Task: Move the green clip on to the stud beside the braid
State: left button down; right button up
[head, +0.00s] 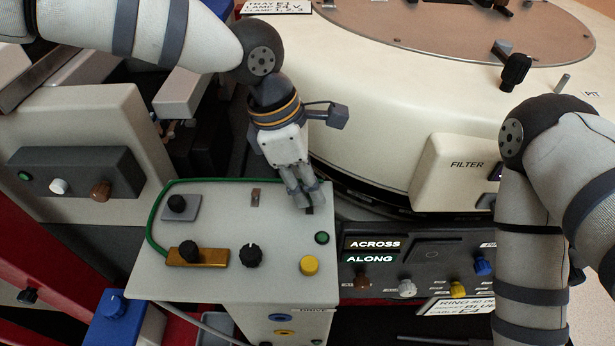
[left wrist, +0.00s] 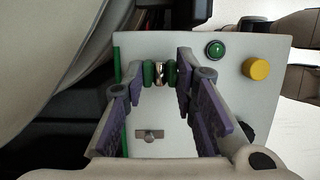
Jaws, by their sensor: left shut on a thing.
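My left gripper (head: 308,203) points down at the back right corner of the grey box top (head: 222,222). In the left wrist view its fingers (left wrist: 160,85) are closed in on the green clip (left wrist: 150,73), which shows as green pieces on either side of a small shiny metal part. Whether that metal is the braid or a stud, I cannot tell. A small metal stud on a plate (left wrist: 149,135) stands apart from the gripper; it also shows in the head view (head: 256,197). A green lead (head: 154,215) curves along the box's left and back edges. My right gripper is out of view.
The box top carries black knobs (head: 250,255), a brass bar (head: 197,257), a yellow button (head: 310,265) and a green button (head: 322,238). The large cream ring housing (head: 390,110) rises close behind and right of the gripper. A dark switch panel (head: 410,268) lies at right.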

pick_arm(q)
jog(key=shift+f, duration=0.5)
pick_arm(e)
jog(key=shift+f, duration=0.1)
pick_arm(q)
jog(key=shift+f, duration=0.15)
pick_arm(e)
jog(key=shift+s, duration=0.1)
pick_arm(q)
jog(key=shift+f, duration=0.3)
jog(key=c, duration=1.2)
grip_release()
jog(key=v, duration=1)
jog(key=d+p+v, duration=0.1)
jog(key=v, duration=0.5)
jog(key=shift+d+r, duration=0.1)
jog(key=shift+r, duration=0.05)
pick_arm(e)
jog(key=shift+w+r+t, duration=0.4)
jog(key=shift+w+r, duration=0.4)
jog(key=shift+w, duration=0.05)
